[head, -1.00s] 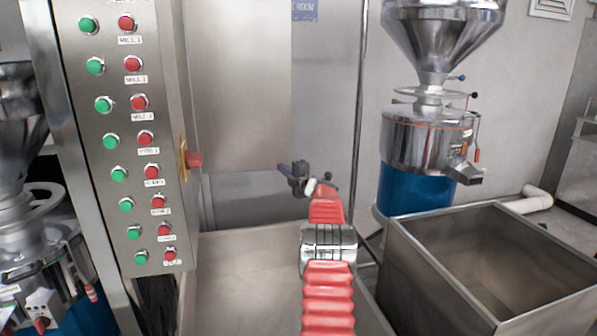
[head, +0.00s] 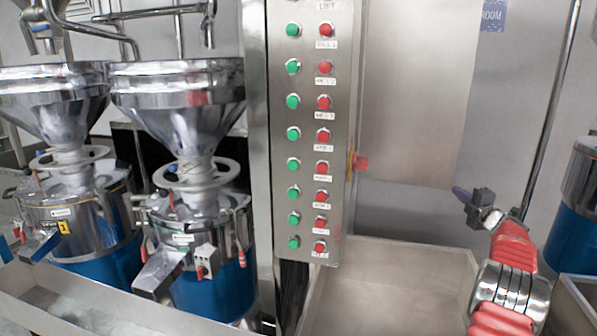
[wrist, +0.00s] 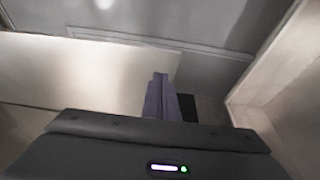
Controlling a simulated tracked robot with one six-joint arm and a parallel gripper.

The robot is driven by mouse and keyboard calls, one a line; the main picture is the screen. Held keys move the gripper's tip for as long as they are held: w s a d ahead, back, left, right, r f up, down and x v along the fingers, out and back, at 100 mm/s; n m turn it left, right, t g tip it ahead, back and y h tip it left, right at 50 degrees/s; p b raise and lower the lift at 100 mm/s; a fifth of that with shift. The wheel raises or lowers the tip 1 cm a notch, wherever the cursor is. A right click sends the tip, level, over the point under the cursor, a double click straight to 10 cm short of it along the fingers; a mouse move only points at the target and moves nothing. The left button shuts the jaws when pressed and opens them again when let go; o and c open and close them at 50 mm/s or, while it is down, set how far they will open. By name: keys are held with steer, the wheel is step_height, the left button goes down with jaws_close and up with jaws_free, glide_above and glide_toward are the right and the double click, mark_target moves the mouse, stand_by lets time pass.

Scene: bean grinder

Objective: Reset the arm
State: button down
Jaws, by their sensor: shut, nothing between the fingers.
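My gripper (head: 462,194) is at the right of the head view, at the end of my red, ringed arm. Its fingers point left, towards the control panel. The wrist view shows the purple fingers (wrist: 160,97) pressed together with nothing between them. The gripper is in free air above a steel trough (head: 385,285), and touches nothing that I can see.
A steel control panel (head: 308,130) with green and red buttons stands left of my gripper. A red knob (head: 360,163) sticks out at its right side. Two grinders with steel hoppers (head: 180,95) stand at the left. A blue drum (head: 575,215) is at the right edge.

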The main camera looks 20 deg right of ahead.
steer(key=s+d+f+m+g+h, duration=0.2)
steer(key=s+f+m+g+h, duration=0.2)
steer(key=s+f+m+g, duration=0.7)
steer(key=s+a+r+m+g+y, duration=0.1)
steer(key=a+m+y, duration=0.1)
steer(key=a, duration=1.1)
steer(key=s+a+m+g+y, duration=0.1)
steer(key=s+a+m, duration=0.15)
steer(key=a, duration=1.15)
steer(key=s+a+r+m+g+y, duration=0.1)
steer(key=a+m+y, duration=0.15)
steer(key=a, duration=1.05)
steer(key=s+a+r+n+t+y, duration=0.1)
steer(key=s+a, duration=0.4)
steer(key=a, duration=0.7)
steer(key=s+a+r+n+y, duration=0.1)
steer(key=s+a, duration=0.4)
steer(key=a, duration=0.8)
steer(key=s+a+r+n+t+y, duration=0.1)
steer(key=s+a+r, duration=0.3)
steer(key=a, duration=0.8)
steer(key=shift+s+a+r+n+t+y, duration=0.15)
steer(key=shift+s+a+n+t+y, duration=0.15)
steer(key=shift+s+n+y, duration=0.45)
